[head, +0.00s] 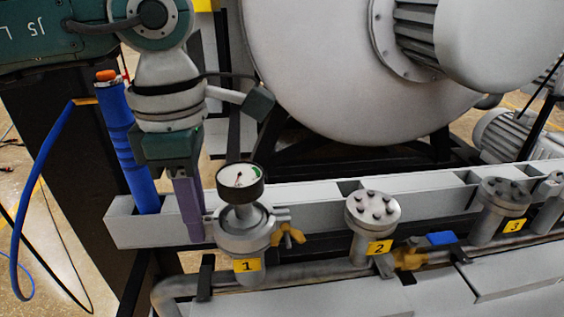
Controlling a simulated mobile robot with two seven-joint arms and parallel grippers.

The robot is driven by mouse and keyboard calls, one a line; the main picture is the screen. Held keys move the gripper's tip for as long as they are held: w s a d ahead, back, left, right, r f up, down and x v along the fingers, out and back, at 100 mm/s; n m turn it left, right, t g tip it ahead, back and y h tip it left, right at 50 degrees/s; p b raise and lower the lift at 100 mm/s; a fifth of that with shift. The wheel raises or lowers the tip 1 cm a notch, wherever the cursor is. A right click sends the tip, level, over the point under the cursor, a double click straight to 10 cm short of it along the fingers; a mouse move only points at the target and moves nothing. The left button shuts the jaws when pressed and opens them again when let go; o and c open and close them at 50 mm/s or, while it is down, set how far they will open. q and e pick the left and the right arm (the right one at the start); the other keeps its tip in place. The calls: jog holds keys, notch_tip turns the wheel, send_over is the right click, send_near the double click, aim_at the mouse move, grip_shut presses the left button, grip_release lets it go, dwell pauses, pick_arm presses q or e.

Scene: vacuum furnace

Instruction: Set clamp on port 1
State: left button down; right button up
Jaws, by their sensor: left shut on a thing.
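Port 1, marked by a yellow label "1" (247,265), stands at the left end of the pipe row. A round dial gauge (241,177) sits upright on top of it. A grey ring-shaped clamp (243,238) is around the joint below the gauge, with lugs on its right side and a brass-coloured piece (290,235) beside them. I cannot tell whether it is fully closed. My left gripper (196,232) points down at the clamp's left side, its purple fingers shut on the clamp. The fingers partly hide the contact. My right gripper is not in view.
Port 2 (372,215) and port 3 (502,197) have bolted round caps, to the right. A blue valve handle (440,238) lies between them. A blue cylinder (130,150) stands in the grey channel (130,228) left of the gripper. A large furnace vessel (340,70) fills the back.

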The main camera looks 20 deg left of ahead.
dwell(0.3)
pick_arm(q)
jog(key=c, duration=0.7)
grip_release()
notch_tip(320, 180, up, 10)
jog(key=shift+f+b, duration=0.1)
jog(key=shift+b, duration=0.2)
